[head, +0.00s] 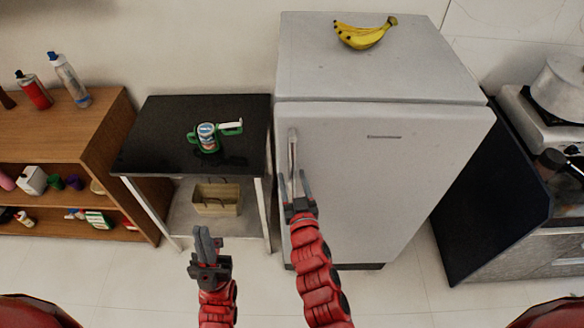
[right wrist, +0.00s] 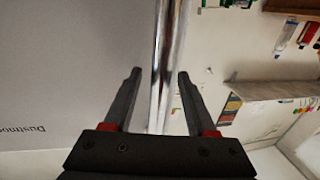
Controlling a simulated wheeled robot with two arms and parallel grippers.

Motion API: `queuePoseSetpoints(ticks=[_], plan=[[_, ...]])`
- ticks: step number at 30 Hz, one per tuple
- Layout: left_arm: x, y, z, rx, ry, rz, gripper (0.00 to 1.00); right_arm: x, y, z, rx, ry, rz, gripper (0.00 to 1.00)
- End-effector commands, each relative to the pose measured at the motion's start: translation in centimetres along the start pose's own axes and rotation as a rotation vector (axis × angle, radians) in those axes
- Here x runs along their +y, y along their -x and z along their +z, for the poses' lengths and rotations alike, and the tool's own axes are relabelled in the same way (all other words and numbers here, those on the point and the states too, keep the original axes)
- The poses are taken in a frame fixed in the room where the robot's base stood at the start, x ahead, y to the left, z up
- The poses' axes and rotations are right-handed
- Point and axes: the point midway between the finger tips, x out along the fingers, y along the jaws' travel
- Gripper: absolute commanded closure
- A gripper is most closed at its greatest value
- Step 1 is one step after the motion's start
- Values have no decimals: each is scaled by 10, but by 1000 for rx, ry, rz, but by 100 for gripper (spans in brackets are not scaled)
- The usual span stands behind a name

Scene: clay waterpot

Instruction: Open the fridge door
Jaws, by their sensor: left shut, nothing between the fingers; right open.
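The white fridge (head: 383,60) stands in the middle of the head view, with its front door (head: 385,190) shut. A vertical metal handle (head: 292,148) runs along the door's left edge. My right gripper (head: 297,178) is open at the handle's lower part. In the right wrist view the handle (right wrist: 168,50) passes between the spread fingers of my right gripper (right wrist: 159,76); I see no finger closed on it. My left gripper (head: 204,234) is shut and empty, lower left of the fridge, in front of the small black-topped table.
The black-topped table (head: 155,130) stands close left of the fridge, holding a green-and-white item (head: 207,138) and a basket (head: 217,199) below. Bananas (head: 363,34) lie on the fridge. A wooden shelf (head: 105,125) is at left, a stove (head: 535,120) at right. Floor in front is clear.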

Motion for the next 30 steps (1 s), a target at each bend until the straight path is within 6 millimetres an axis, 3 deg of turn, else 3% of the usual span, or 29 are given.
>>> queuePoseSetpoints(ticks=[10, 20, 30], plan=[[0, 0, 0, 0, 0, 0, 100, -1, -1, 0, 0, 1, 0, 43], [0, 0, 0, 0, 0, 0, 100, 0, -1, 0, 0, 1, 0, 100], [0, 0, 0, 0, 0, 0, 100, 0, -1, 0, 0, 1, 0, 100]])
